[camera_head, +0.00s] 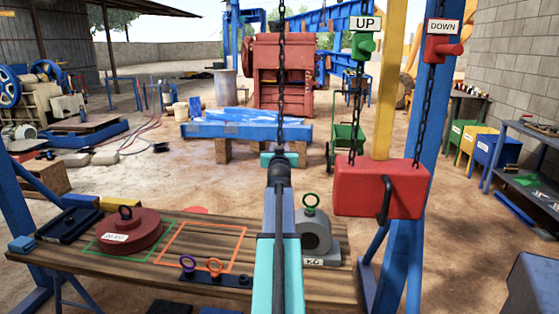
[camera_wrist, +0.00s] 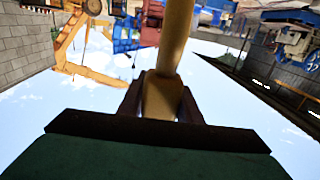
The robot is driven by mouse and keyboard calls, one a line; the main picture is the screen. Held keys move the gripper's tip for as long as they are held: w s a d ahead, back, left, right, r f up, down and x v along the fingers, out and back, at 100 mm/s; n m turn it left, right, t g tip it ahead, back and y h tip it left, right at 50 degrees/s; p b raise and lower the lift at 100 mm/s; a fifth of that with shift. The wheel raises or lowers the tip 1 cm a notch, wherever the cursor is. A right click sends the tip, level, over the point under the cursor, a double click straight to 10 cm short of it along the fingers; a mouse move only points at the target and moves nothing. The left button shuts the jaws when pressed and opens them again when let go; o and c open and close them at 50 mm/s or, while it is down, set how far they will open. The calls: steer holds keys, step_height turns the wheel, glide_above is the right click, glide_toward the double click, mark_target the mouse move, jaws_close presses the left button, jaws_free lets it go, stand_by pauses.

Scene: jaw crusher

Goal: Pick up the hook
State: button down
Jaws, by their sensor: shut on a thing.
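In the wrist view, my gripper (camera_wrist: 160,98) has its two dark fingers closed on a thick yellow-tan rounded piece, which looks like the hook (camera_wrist: 174,48). It runs up and slightly right from between the fingers. Its far end leaves the top of the picture, so its full shape is hidden. In the head view, my arm rises from the bottom middle, and a dark chain (camera_head: 281,85) hangs from above down to the arm's end. The hook itself is hidden there behind my wrist, so I cannot tell how it joins the chain.
A red control box (camera_head: 381,188) hangs close on the right, beside a blue post (camera_head: 417,130). A red crusher (camera_head: 283,75) stands behind.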

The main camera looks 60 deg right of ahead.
step_height(320, 180, up, 19)
stand_by(0.5)
steer(key=shift+a, duration=0.2)
stand_by(0.6)
